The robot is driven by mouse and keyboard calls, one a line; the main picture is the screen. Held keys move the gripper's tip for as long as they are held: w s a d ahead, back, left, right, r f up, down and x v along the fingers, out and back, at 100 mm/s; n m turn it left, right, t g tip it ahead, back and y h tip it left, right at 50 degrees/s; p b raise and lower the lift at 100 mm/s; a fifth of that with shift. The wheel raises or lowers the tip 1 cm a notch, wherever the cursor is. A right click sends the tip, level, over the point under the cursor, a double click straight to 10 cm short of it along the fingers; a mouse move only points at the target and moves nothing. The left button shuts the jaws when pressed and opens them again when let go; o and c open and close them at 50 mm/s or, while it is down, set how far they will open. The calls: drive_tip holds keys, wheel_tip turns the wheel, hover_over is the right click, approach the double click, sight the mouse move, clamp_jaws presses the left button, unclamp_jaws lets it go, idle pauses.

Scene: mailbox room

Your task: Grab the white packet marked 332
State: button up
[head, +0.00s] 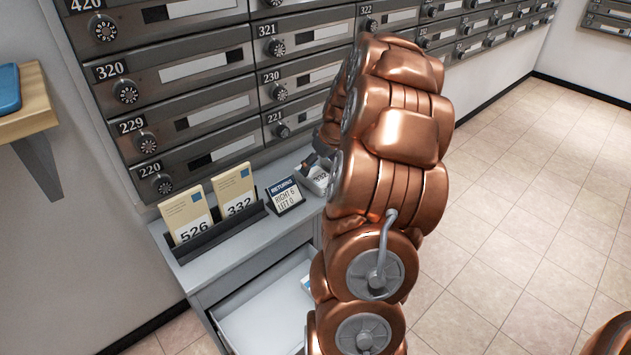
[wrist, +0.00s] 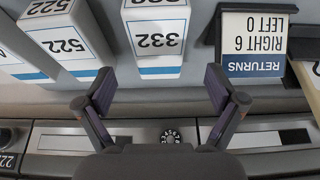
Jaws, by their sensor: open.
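The white packet marked 332 (wrist: 156,40) is upside down in the wrist view, with a blue stripe across its near end. In the head view a white packet (head: 319,181) shows partly behind my arm, its number hard to read. My gripper (wrist: 160,84) is open and empty. Its two fingers are spread to the left and right of the 332 packet's near end, with clear gaps on both sides. In the head view my arm hides most of the gripper.
White packets marked 522 (wrist: 66,38) stand left of it in the wrist view. The RETURNS sign (head: 284,196) stands close on the other side. Tan envelopes 526 (head: 187,214) and 332 (head: 234,190) stand in a dark holder. Below is an open drawer (head: 262,318); mailboxes (head: 196,70) stand behind.

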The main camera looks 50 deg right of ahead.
sight(315, 173)
drive_tip(key=b+x, duration=0.2)
drive_tip(key=x, duration=0.3)
drive_tip(key=shift+s+f+b, duration=0.1)
drive_tip(key=shift+f+b, duration=0.1)
drive_tip(key=shift+b, duration=0.1)
drive_tip(key=shift+c, duration=0.4)
drive_tip(key=c, duration=1.2)
drive_tip(key=shift+r, duration=0.1)
drive_tip(key=shift+c, duration=0.2)
